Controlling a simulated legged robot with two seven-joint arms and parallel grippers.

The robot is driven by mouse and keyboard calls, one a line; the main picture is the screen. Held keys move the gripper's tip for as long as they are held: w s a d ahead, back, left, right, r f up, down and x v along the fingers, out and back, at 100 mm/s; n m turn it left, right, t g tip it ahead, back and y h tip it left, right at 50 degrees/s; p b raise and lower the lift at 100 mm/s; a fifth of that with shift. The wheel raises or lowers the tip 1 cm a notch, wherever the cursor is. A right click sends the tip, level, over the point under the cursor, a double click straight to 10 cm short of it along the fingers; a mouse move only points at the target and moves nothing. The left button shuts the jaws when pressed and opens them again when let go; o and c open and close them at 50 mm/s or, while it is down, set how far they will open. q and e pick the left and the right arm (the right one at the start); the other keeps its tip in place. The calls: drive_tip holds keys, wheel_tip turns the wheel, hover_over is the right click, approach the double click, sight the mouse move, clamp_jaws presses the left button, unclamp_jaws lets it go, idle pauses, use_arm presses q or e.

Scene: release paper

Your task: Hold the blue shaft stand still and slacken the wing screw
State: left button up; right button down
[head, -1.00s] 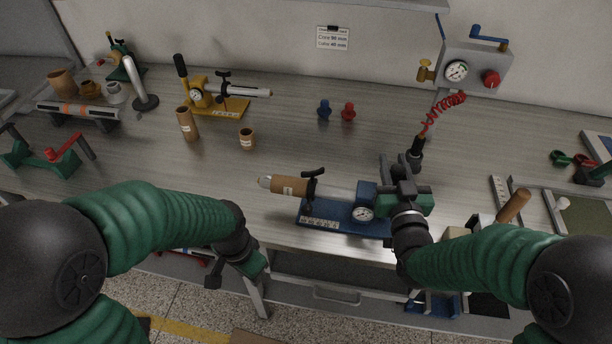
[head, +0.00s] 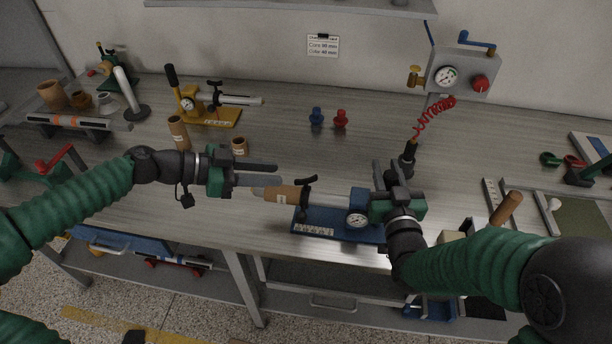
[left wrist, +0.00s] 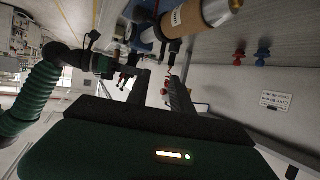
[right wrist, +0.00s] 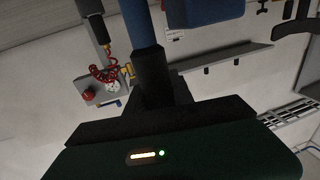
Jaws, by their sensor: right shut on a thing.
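The blue shaft stand (head: 318,224) lies near the bench's front edge, with a dial gauge (head: 357,221) on its blue block. A shaft points left from it and carries a brown labelled core (head: 283,195). The black wing screw (head: 307,180) stands above a clamp on the shaft, right of the core; it also shows in the left wrist view (left wrist: 172,48). My left gripper (head: 277,173) is open and empty, its fingers pointing right, behind the core and short of the screw. My right gripper (head: 391,176) is shut on the stand's right end; its fingers partly hide the grip.
A yellow stand (head: 215,116) and two brown cores (head: 180,132) are behind my left gripper. Blue and red pegs (head: 316,116) stand further back. A red coiled hose (head: 435,115) hangs near my right gripper.

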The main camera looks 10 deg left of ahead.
sight(306, 177)
use_arm(q)
drive_tip(key=x, duration=0.9)
drive_tip(key=shift+d+f, duration=0.2)
drive_tip(key=shift+d, duration=0.05)
drive_tip(key=shift+c, duration=0.2)
clamp_jaws()
